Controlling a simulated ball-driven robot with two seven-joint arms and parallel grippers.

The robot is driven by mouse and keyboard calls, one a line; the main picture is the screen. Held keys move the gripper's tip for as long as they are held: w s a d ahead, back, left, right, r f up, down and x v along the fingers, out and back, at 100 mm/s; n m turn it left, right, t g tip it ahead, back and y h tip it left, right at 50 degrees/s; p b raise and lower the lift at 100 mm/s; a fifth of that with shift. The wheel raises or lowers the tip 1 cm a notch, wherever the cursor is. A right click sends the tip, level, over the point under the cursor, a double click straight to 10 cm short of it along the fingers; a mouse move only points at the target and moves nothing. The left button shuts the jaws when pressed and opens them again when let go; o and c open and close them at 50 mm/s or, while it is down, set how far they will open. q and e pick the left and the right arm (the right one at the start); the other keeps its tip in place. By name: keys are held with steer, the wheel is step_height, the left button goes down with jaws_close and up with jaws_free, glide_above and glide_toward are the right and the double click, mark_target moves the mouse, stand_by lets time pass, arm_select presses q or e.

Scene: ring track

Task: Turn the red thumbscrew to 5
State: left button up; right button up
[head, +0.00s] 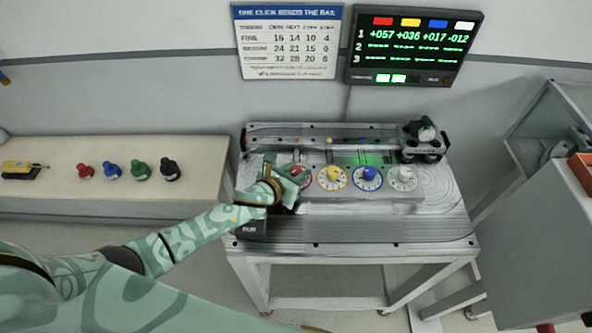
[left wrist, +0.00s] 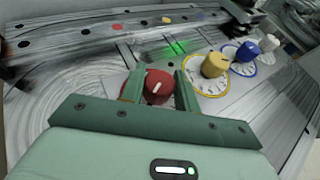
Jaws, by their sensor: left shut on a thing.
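The red thumbscrew (left wrist: 157,88) sits on the metal track bench, with a white pointer line on its top. In the left wrist view my left gripper (left wrist: 158,90) has its two fingers on either side of it, shut on it. In the head view the left gripper (head: 291,180) reaches in from the left and mostly covers the red thumbscrew and its dial (head: 298,171). The dial's numbers around the red thumbscrew are hidden. My right gripper is not in view.
Yellow (head: 333,176), blue (head: 368,176) and white (head: 403,178) thumbscrews on dials stand right of the red one. A black carriage (head: 423,142) is at the rail's right end. A green-lit screen (head: 414,46) and a printed chart (head: 287,41) hang behind. Loose knobs (head: 139,169) stand on the left bench.

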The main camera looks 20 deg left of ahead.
arm_select(q)
steer(key=n+y, duration=0.3)
steer(key=shift+d+t+y, duration=0.1)
steer(key=shift+t+y, duration=0.2)
steer(key=shift+n+y+b, duration=0.35)
steer(key=shift+n+y, duration=0.65)
steer(key=shift+y, duration=0.1)
steer(key=o, duration=1)
steer(key=shift+c, duration=0.2)
